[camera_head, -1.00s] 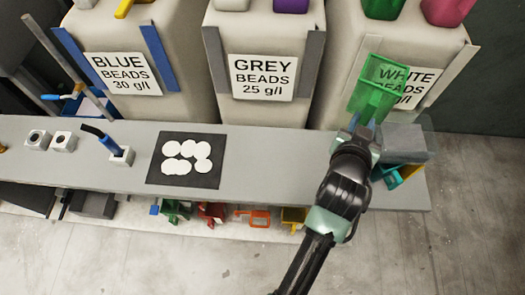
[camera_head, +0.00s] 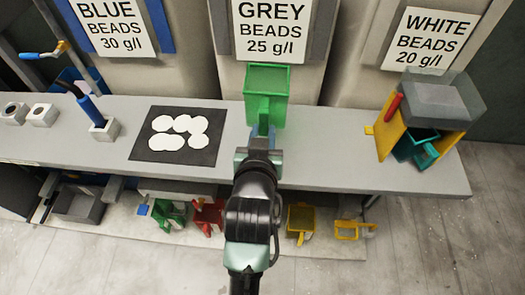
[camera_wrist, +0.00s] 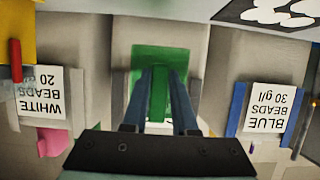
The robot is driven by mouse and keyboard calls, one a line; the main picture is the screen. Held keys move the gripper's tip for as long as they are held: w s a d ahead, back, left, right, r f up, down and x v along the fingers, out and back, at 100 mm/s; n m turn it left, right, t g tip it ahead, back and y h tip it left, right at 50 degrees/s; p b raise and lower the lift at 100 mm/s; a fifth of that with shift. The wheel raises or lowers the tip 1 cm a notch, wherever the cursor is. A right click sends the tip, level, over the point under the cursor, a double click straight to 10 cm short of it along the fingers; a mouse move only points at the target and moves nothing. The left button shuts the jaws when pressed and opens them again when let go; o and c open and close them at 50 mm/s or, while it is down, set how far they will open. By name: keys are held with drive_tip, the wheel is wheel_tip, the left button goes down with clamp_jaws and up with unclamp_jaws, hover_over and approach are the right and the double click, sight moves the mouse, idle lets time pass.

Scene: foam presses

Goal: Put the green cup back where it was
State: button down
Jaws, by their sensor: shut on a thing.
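My gripper (camera_head: 263,138) is shut on the handle of a green cup (camera_head: 268,82). It holds the cup up in front of the bin labelled grey beads, above the bench's back edge. In the wrist view the two blue fingers (camera_wrist: 160,95) close on the handle, and the green cup (camera_wrist: 148,60) lies beyond them. I cannot tell whether the cup holds anything. Another green cup (camera_head: 170,213) is on the low shelf under the bench, with a red cup (camera_head: 208,215) and a yellow cup (camera_head: 300,221) to its right.
The grey bench (camera_head: 330,150) is clear between the black mat with white discs (camera_head: 153,149) and the yellow-sided stand (camera_head: 391,125) at right. The stand has a grey box on top and a teal cup (camera_head: 415,145) in it. Bins line the back. My arm hides part of the low shelf.

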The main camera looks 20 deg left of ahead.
wheel_tip(320, 180, down, 10)
drive_tip(key=shift+a, duration=0.1)
idle(0.4)
drive_tip(key=shift+f+b, duration=0.2)
drive_tip(key=shift+b, duration=0.15)
drive_tip(key=c, duration=0.7)
unclamp_jaws()
drive_tip(key=shift+r, duration=0.3)
drive_tip(key=v, duration=1.2)
